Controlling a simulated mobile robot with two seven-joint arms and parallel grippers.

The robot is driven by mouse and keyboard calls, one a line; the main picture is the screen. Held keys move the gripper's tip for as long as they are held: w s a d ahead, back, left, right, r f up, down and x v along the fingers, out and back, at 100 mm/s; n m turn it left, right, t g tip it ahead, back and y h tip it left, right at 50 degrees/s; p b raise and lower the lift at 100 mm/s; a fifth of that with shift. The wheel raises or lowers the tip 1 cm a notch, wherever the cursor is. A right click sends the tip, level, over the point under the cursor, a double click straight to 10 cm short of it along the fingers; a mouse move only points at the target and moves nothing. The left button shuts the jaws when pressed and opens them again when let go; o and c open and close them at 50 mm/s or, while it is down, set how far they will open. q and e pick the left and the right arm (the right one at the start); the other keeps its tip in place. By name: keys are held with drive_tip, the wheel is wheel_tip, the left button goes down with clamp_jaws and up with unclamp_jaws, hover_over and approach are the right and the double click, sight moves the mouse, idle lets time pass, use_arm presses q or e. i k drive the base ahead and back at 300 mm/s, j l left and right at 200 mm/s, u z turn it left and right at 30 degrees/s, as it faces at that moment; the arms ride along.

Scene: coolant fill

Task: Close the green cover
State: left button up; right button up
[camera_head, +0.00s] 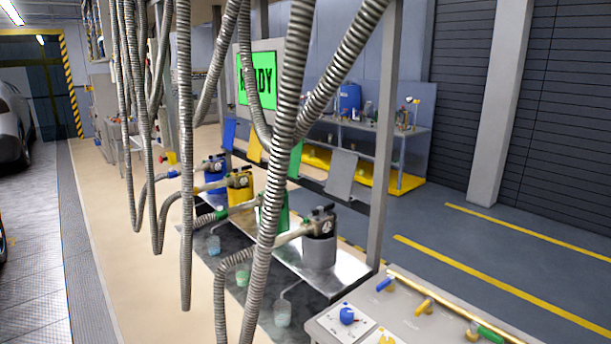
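The green cover (296,158) is a flat panel on the dark rail behind the filling bench, between the yellow cover (255,147) and the grey cover (341,175). It stands raised and tilted above the green unit (282,217). Hanging ribbed hoses hide part of both the cover and the unit. A blue cover (229,132) stands farther left on the same rail. Neither of my grippers shows in the head view.
Several ribbed hoses (272,180) hang in front of the bench. A grey canister (319,250) stands at its near end. A control panel (400,320) with coloured handles is at the lower right. A grey post (386,130) rises beside the bench. The beige floor (110,230) left is clear.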

sight(296, 154)
drive_tip(key=z, duration=0.8)
drive_tip(key=j+z, duration=0.15)
drive_tip(key=z, duration=1.5)
drive_tip(key=j+z, duration=0.1)
drive_tip(key=z, duration=0.7)
drive_tip(key=k+z, duration=0.1)
drive_tip(key=z, duration=1.55)
drive_tip(key=k+z, duration=0.1)
drive_tip(key=z, duration=0.7)
drive_tip(key=l+z, duration=0.1)
drive_tip(key=z, duration=0.75)
drive_tip(key=k+l+z, duration=0.1)
drive_tip(key=l+z, duration=1.15)
drive_tip(key=l, duration=2.95)
